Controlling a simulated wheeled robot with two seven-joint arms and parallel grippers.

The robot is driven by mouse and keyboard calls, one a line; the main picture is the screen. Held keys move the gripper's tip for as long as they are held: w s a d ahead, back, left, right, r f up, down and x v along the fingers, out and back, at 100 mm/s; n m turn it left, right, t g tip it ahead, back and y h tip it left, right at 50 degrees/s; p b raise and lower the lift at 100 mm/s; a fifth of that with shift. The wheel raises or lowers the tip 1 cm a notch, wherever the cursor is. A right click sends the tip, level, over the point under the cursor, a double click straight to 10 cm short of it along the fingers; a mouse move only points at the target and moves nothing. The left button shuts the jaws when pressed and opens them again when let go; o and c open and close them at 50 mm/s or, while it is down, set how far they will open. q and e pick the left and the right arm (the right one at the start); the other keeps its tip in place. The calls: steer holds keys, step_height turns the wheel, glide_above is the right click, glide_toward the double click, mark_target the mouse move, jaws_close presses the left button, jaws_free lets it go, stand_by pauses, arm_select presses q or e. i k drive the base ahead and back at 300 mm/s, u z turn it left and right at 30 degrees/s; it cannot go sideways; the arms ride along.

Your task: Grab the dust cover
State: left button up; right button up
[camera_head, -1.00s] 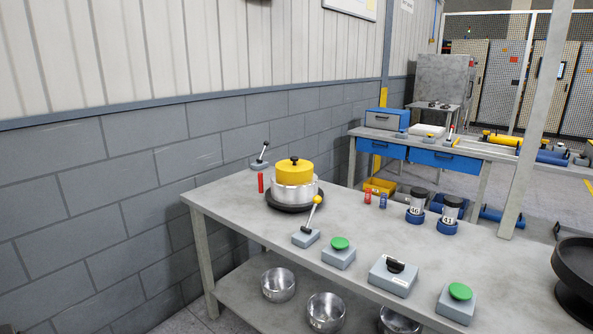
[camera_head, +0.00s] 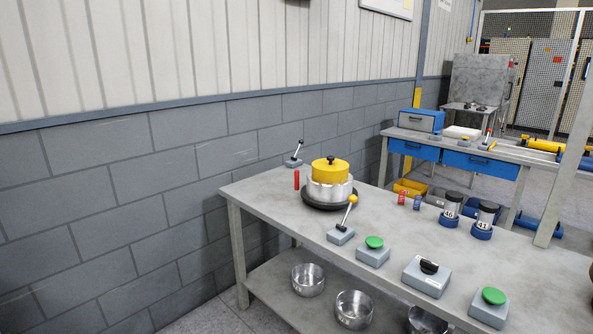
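A yellow round cover with a black knob (camera_head: 330,172), which looks like the dust cover, sits on top of a silver metal cylinder (camera_head: 329,189). The cylinder stands on a black round base (camera_head: 329,201) near the far left end of the grey workbench (camera_head: 400,245). Neither of my grippers shows in the head view.
A yellow-knobbed lever (camera_head: 347,219) stands in front of the base, another lever (camera_head: 294,155) behind it. Green buttons (camera_head: 374,243) and a switch box (camera_head: 427,274) line the front edge. Metal bowls (camera_head: 308,280) sit on the lower shelf. A block wall (camera_head: 130,205) is behind.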

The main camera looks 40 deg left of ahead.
mark_target(330, 169)
steer(key=u, duration=0.15)
steer(key=k, duration=0.35)
steer(key=u, duration=1.9)
steer(key=i, duration=1.55)
steer(key=z, duration=0.45)
steer(key=i, duration=1.05)
steer(key=z, duration=1.1)
